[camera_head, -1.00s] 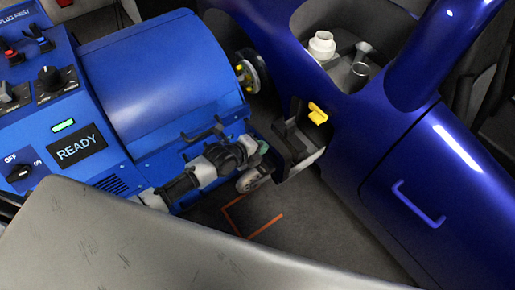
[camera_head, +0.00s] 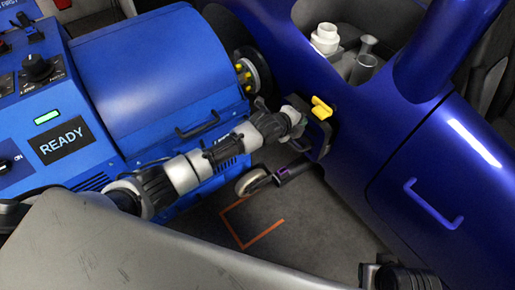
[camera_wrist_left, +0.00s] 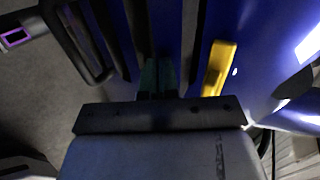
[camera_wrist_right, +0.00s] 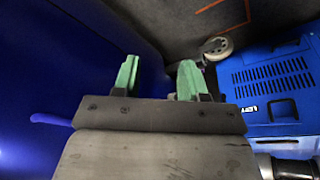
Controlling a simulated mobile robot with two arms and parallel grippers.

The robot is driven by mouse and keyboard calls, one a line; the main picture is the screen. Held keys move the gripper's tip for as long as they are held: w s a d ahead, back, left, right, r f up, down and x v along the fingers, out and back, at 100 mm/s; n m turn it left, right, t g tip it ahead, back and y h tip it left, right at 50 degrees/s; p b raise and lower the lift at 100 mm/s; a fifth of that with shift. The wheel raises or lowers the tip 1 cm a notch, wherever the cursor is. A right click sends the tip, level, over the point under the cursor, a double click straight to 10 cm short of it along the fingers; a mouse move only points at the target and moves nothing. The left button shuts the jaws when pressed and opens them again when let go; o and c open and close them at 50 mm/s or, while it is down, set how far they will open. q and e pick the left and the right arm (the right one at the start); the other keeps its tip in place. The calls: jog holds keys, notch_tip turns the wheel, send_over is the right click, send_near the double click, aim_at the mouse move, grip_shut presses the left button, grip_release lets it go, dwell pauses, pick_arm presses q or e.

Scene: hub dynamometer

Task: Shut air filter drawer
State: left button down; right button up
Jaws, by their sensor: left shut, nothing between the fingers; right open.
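The air filter drawer (camera_head: 319,142) is the dark unit in the blue car's side, just below the yellow lever (camera_head: 321,107). It sits close against the car side; the arm covers part of it, and I cannot tell whether it is flush. My left gripper (camera_head: 303,116) is at the drawer, its fingertips mostly hidden in the head view. In the left wrist view its fingers (camera_wrist_left: 158,76) are together and empty, between a dark loop handle (camera_wrist_left: 84,45) and the yellow lever (camera_wrist_left: 218,68). My right gripper (camera_wrist_right: 157,80) is open and empty beside a blue panel.
The blue dynamometer (camera_head: 150,75) with a READY display stands left of the car. Its caster wheel (camera_head: 253,182) stands near orange floor marks (camera_head: 245,240). A blue car door handle (camera_head: 433,203) is at the right.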

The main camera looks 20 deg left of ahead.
pick_arm(q)
jog(key=shift+w+d+b, duration=0.4)
jog(key=shift+w+d, duration=0.2)
jog(key=shift+w, duration=0.15)
pick_arm(e)
jog(key=shift+v, duration=1.2)
jog(key=shift+s+d, duration=0.1)
